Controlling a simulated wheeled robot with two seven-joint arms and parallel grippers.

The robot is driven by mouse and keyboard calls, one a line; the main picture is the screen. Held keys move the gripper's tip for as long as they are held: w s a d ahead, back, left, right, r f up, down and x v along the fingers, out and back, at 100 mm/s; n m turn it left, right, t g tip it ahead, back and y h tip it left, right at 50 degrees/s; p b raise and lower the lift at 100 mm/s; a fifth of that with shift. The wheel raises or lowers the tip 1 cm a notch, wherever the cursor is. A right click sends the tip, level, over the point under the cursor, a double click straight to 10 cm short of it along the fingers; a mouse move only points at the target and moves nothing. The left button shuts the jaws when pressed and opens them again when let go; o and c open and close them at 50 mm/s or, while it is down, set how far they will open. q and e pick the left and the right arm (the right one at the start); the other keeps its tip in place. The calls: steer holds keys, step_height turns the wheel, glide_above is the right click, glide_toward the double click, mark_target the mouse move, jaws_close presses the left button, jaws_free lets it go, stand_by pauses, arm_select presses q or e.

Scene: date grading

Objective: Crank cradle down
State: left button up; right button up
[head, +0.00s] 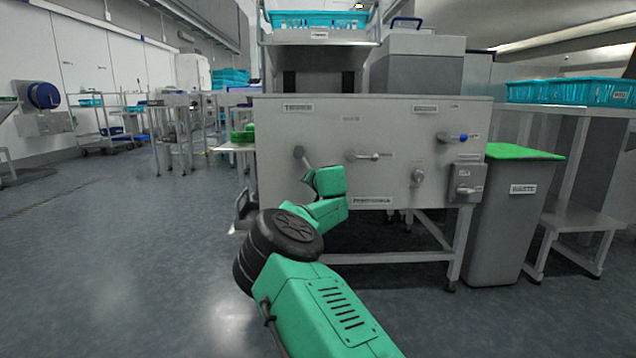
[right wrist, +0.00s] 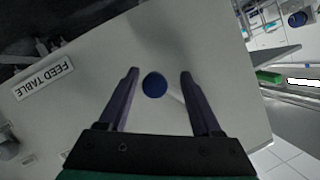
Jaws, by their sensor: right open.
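A crank on the grey front panel (head: 270,175) has a round hub (head: 299,152) at the panel's left side, with a short light arm running down from it. Its blue knob (right wrist: 155,86) shows in the right wrist view; the head view hides it behind my gripper. My right gripper (head: 309,177) is in front of the crank. In the right wrist view my right gripper (right wrist: 159,72) is open, its two dark fingers on either side of the knob with gaps to both. My left gripper is not in view.
A T-handle (head: 368,156), a blue-knobbed lever (head: 459,138) and a switch box (head: 467,184) stick out of the panel to the right. A grey waste bin (head: 502,225) with a green top stands right of the machine. The floor (head: 120,270) at left is clear.

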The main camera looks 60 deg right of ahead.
steer(key=p+v, duration=0.3)
steer(key=v, duration=0.9)
steer(key=shift+a+r, duration=0.15)
steer(key=shift+a, duration=0.15)
steer(key=shift+s, duration=0.1)
steer(key=shift+c, duration=0.2)
